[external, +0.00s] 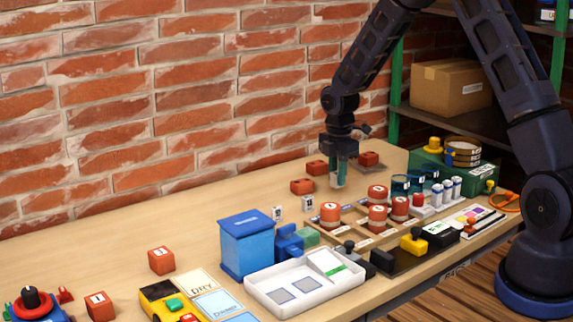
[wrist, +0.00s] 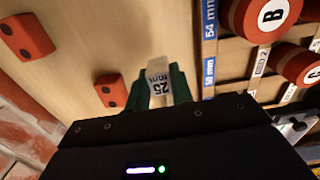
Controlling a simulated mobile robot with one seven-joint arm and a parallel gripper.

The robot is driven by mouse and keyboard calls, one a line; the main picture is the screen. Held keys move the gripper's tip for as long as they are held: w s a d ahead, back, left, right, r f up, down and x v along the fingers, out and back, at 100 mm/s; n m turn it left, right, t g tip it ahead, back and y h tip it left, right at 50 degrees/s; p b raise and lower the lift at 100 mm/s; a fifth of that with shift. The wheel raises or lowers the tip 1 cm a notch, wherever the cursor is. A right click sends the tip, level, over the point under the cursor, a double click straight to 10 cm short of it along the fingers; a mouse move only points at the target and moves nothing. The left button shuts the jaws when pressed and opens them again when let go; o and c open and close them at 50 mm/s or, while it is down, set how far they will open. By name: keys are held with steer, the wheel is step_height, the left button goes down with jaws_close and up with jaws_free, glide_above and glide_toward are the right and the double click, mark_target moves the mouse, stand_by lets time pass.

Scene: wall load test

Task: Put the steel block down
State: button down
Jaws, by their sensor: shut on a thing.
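My gripper (external: 338,176) points straight down over the bench, behind the wooden rack, with its green fingers shut on a small pale block (external: 339,183). In the wrist view my gripper (wrist: 162,92) has this block (wrist: 161,84) between the fingertips, with a white label reading "25" facing the camera. I take it for the steel block; its metal surface is mostly hidden by label and fingers. A dark shadow lies on the wood beside it. I cannot tell whether its underside touches the bench (external: 225,205).
Red two-hole bricks (external: 302,186) lie near my gripper; one (wrist: 108,88) is left of the fingers in the wrist view. The wooden rack (wrist: 210,50) with red lettered weights (wrist: 268,16) is close on the right. Small white labelled blocks (external: 278,213) stand nearby. The brick wall (external: 180,110) is behind.

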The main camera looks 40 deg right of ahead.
mark_target(337, 187)
steer(key=shift+f, duration=2.05)
steer(key=c, duration=1.2)
jaws_free()
steer(key=shift+f, duration=0.15)
steer(key=shift+c, duration=0.2)
